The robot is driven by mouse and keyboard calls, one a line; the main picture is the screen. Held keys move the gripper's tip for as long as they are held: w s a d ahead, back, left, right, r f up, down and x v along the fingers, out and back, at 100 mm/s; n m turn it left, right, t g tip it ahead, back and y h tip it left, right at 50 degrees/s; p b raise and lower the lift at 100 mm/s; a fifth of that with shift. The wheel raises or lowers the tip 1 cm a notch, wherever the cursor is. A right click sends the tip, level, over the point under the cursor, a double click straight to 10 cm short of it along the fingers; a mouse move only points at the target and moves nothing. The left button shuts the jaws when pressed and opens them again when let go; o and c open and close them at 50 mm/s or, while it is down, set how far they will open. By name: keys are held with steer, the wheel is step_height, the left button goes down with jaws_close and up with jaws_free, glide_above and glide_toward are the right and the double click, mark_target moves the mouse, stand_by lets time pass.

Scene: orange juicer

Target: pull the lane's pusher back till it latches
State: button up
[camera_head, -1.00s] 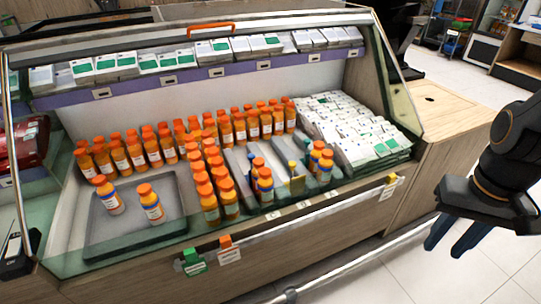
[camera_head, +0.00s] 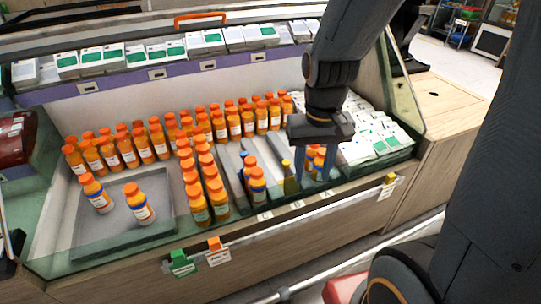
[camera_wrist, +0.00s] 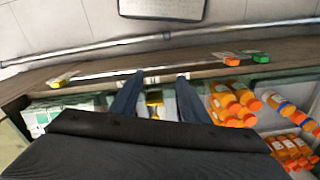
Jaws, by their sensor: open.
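The pusher (camera_head: 291,184), a yellow-topped upright piece, stands near the front of a grey lane in the display case. It also shows as a yellow piece in the wrist view (camera_wrist: 155,97), between my fingers in that picture. My gripper (camera_head: 314,170) is open, fingers pointing down over the case's front, just right of the pusher in the head view. It also shows in the wrist view (camera_wrist: 161,77). I cannot tell whether a finger touches the pusher. My fingers partly hide orange-capped bottles (camera_head: 320,163) right of it. The lane's far part is partly hidden.
Blue-and-orange bottles (camera_head: 257,186) stand just left of the pusher, and rows of orange bottles (camera_head: 215,190) farther left. White-green boxes (camera_head: 375,145) lie to the right. The case has a front rail with green (camera_head: 181,264), orange and yellow tags. A grey tray (camera_head: 130,235) holds two bottles.

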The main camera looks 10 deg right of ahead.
steer(key=w+f+m, duration=0.3)
steer(key=w, duration=0.9)
steer(key=m+p, duration=0.2)
steer(key=m, duration=0.1)
glide_toward(286, 162)
steer(key=shift+s, duration=0.1)
steer(key=shift+f, duration=0.3)
steer(key=shift+f+p, duration=0.45)
steer(key=shift+f, duration=3.35)
jaws_close()
